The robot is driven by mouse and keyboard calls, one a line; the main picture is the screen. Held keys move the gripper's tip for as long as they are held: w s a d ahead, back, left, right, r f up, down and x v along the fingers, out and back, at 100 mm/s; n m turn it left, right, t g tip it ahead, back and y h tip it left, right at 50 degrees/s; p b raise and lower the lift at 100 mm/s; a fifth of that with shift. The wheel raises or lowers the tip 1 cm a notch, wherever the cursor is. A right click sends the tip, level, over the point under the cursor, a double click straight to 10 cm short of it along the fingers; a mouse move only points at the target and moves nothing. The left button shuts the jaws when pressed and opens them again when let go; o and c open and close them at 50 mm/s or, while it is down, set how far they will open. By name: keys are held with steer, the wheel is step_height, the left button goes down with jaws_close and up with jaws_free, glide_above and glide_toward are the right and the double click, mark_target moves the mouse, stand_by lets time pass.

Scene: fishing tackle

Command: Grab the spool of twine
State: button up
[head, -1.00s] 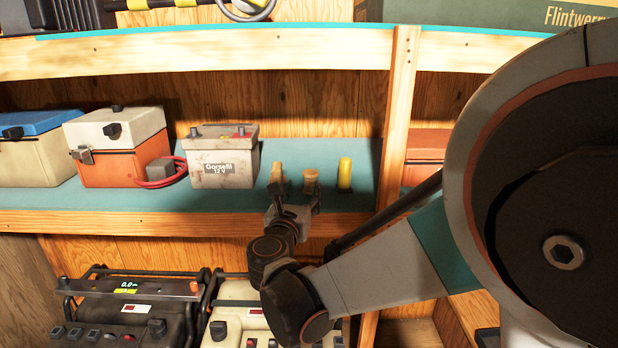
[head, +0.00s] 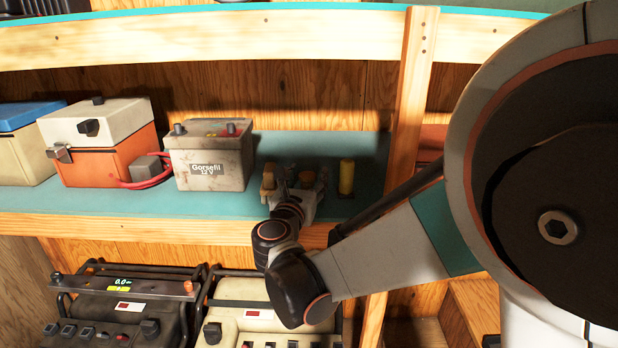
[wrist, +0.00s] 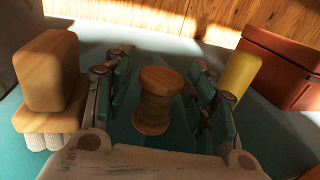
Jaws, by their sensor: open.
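The spool of twine (wrist: 153,112) is tan with a round wooden top. It stands upright on the teal shelf, between the open fingers of my gripper (wrist: 160,98) in the wrist view. Gaps show on both sides of it, so the fingers do not appear to touch it. In the head view my gripper (head: 298,186) is at the shelf and largely hides the spool (head: 307,178).
A wooden brush (wrist: 52,75) stands close to the left finger. The Gorsefil battery (head: 207,158) is further left, and a wooden post (head: 412,100) rises at right.

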steer(key=c, duration=1)
